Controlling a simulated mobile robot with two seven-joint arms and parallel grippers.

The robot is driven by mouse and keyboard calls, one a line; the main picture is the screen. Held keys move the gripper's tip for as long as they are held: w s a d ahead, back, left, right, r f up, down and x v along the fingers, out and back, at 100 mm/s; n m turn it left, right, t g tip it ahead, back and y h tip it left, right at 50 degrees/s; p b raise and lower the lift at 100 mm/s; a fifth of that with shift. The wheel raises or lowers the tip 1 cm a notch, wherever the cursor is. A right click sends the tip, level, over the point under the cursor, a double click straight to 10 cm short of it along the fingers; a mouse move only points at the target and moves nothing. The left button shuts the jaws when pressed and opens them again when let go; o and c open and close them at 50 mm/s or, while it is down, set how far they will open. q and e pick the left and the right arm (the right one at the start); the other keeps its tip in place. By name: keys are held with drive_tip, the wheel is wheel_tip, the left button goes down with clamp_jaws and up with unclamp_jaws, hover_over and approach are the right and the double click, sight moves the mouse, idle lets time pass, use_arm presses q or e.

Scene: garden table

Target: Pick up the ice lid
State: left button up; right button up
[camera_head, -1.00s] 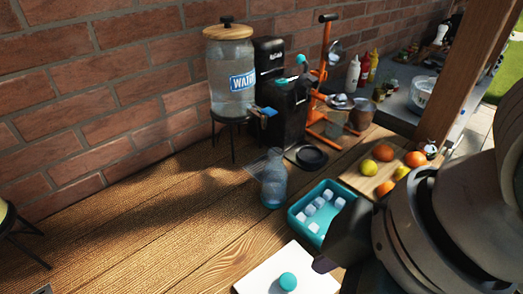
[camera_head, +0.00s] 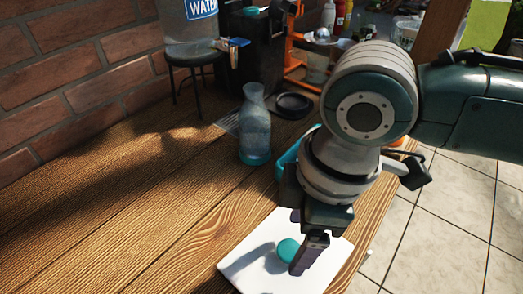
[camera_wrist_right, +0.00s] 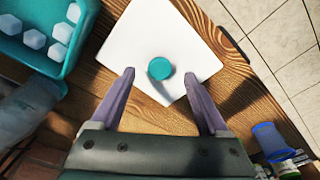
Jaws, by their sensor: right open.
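The ice lid (camera_head: 247,265) is a white square plate with a round teal knob (camera_head: 288,251), lying flat on the wooden table. My right gripper (camera_head: 303,245) is over the lid, close to the knob, with its fingers pointing down. In the right wrist view the lid (camera_wrist_right: 150,38) lies beyond the open fingers (camera_wrist_right: 160,75), and the knob (camera_wrist_right: 160,68) shows between the fingertips. Nothing is held. Whether the fingers touch the lid, I cannot tell. My left gripper is not in view.
The teal ice bin (camera_wrist_right: 72,58) with white cubes stands beside the lid, mostly hidden behind my arm in the head view. A glass bottle (camera_head: 254,125) stands behind it. The table's edge (camera_head: 358,250) is close right of the lid. The table's left part is clear.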

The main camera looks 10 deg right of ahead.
sight(290, 249)
drive_tip(key=f, duration=0.3)
drive_tip(key=shift+w+a+f, duration=0.1)
drive_tip(key=shift+a+f, duration=0.2)
drive_tip(key=shift+a, duration=0.05)
clamp_jaws()
drive_tip(key=shift+r, duration=0.1)
